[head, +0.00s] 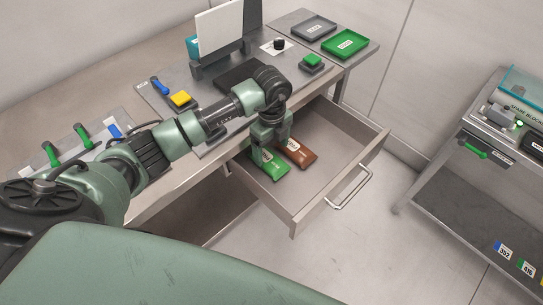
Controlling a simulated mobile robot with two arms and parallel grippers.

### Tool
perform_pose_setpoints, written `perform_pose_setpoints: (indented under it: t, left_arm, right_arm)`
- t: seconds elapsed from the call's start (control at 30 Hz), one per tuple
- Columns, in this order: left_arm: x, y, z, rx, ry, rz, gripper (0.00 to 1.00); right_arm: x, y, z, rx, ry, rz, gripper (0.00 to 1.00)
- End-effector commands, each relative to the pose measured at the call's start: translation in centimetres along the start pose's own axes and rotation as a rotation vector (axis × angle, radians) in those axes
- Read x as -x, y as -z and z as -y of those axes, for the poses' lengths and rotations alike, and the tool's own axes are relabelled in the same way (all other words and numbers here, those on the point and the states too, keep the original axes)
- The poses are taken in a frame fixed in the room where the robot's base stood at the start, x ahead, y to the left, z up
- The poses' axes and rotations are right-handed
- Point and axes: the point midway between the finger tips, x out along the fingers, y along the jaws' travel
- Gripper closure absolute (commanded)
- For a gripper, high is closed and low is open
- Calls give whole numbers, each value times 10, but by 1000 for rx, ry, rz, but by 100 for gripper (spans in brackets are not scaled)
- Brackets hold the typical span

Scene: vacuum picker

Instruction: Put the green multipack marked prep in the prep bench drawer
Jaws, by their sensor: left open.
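The prep bench drawer (309,199) is pulled open in the head view. A green multipack (267,172) with a pale label lies flat on its floor, at the inner left. The label text is too small to read. My left gripper (268,158) points down into the drawer, right over the green multipack, and partly hides it. Its jaws are open. Whether they touch the pack cannot be told. A brown pack (299,153) lies beside the green one, to its right. My right gripper is not in view.
The drawer's front with its handle (350,187) sticks out over the floor. The bench top (85,100) holds a yellow block (181,99), a green block (312,62) and a green tray (345,44). A second bench (456,137) stands at the right, with clear floor between.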

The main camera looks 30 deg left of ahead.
Motion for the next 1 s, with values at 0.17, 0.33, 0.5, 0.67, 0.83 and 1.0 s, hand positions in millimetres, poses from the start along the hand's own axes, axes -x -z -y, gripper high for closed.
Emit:
perform_pose_setpoints:
  t: [0.17, 0.33, 0.5, 0.67, 0.83, 1.0]
  left_arm:
    - [39, 0, 1, -1, 4, 1, 19]
    - [63, 0, 0, 0, 2, 1, 19]
    - [72, 0, 0, 0, 0, 0, 19]
    - [73, 0, 0, 0, -1, -1, 19]
    - [73, 0, 0, 0, -1, 0, 19]
    - [72, 0, 0, 0, -1, 0, 19]
  right_arm:
    - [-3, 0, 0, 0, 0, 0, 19]
    - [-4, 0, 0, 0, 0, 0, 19]
    - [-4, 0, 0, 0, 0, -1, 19]
    - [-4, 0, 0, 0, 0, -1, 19]
    - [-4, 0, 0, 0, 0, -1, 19]
    - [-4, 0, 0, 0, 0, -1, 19]
